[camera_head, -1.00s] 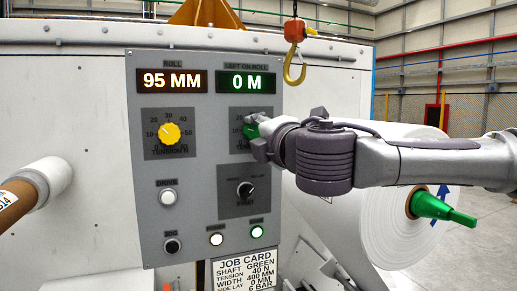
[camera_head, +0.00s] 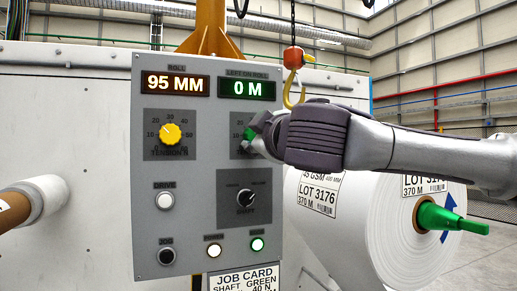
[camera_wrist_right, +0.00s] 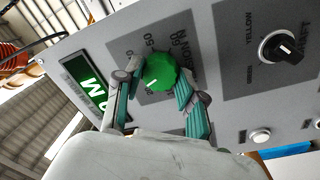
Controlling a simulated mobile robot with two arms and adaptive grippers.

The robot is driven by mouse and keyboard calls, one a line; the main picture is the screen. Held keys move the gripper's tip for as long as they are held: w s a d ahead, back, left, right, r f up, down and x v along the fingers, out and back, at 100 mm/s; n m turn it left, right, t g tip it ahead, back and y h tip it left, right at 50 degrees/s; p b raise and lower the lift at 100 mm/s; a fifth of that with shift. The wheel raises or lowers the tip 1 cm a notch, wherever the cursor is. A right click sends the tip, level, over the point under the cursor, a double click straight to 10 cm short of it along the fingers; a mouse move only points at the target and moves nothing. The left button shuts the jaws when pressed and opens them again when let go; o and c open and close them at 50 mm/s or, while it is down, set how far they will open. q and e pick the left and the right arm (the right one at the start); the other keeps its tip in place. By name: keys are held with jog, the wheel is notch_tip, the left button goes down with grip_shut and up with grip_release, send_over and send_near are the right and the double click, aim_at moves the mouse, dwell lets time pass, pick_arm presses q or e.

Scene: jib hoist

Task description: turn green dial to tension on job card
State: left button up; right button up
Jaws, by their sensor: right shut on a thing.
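The green dial (camera_wrist_right: 160,72) sits on the grey control panel (camera_head: 205,218). It has a white pointer mark, and its scale is partly hidden by my fingers. In the head view, only a bit of the dial (camera_head: 249,133) shows behind my right gripper (camera_head: 258,136). In the wrist view, the right gripper's (camera_wrist_right: 160,88) two teal-padded fingers are shut on the dial from both sides. The job card (camera_head: 243,279) is below the panel, cut off by the picture's bottom edge; "SHAFT GREEN" and "40 N" can be read. My left gripper is not in view.
A yellow dial (camera_head: 171,134) and a black shaft selector (camera_head: 246,197) are on the same panel. A hoist hook (camera_head: 294,88) hangs close above my right arm. A large white roll (camera_head: 345,225) with a green shaft end (camera_head: 452,218) stands at right.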

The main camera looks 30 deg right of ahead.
jog(key=shift+m+g+b, duration=0.4)
jog(key=shift+m+b, duration=2.95)
jog(key=shift+m, duration=3.15)
jog(key=o, duration=1.1)
jog(key=shift+o, duration=0.2)
